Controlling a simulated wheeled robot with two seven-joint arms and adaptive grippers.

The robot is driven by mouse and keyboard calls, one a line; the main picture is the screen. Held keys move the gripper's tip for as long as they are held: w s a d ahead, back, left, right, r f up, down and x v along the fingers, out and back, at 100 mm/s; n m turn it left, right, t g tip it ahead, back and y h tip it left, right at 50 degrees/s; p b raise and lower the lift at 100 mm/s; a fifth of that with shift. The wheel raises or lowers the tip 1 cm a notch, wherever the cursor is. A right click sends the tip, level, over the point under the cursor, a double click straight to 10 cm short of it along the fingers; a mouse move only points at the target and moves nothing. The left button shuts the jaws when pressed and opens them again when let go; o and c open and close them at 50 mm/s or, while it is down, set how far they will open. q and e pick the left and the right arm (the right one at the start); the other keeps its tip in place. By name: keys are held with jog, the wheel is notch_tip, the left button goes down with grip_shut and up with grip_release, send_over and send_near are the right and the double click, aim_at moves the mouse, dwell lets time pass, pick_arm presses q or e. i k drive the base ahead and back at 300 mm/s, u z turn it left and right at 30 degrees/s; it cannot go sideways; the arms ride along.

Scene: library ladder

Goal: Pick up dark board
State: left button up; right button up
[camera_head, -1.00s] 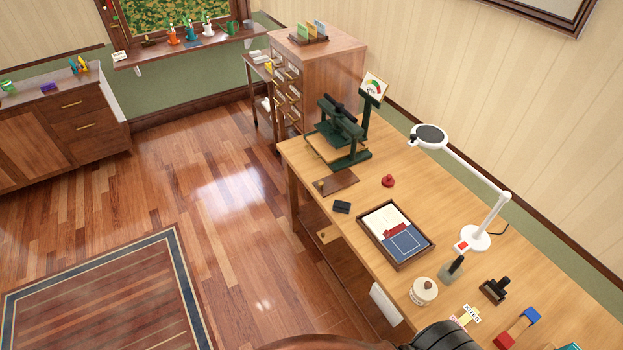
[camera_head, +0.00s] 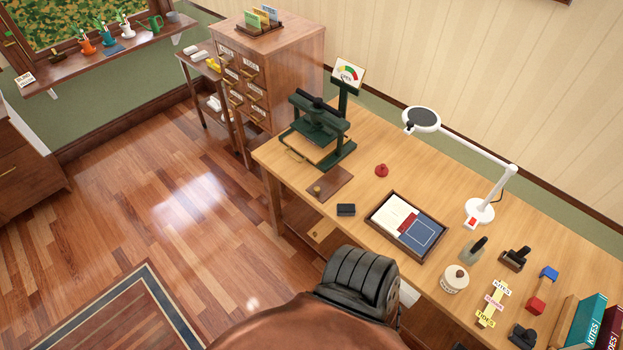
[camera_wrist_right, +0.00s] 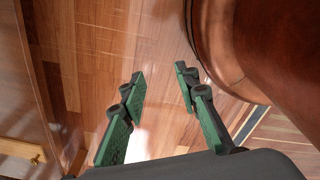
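A thin dark brown board (camera_head: 330,184) lies flat on the workbench, just in front of the green press, with a small brass-coloured knob or disc near its left end. My right gripper (camera_wrist_right: 160,80) shows in the right wrist view, with its two green fingers apart and nothing between them. It is above the wooden floor, away from the board. The board is not clearly visible in the right wrist view. My left gripper is not in view.
The green press (camera_head: 318,130) stands behind the board. A small black block (camera_head: 346,210), a red knobbed object (camera_head: 381,170) and a framed tray (camera_head: 407,226) lie nearby on the workbench (camera_head: 400,150). A white lamp (camera_head: 480,208) stands at the back. Open floor lies left of the bench.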

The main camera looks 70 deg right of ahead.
aim_at(324, 188)
jog(key=z, duration=0.25)
jog(key=i, duration=0.65)
jog(key=z, duration=1.15)
jog(key=i, duration=0.55)
jog(key=z, duration=0.6)
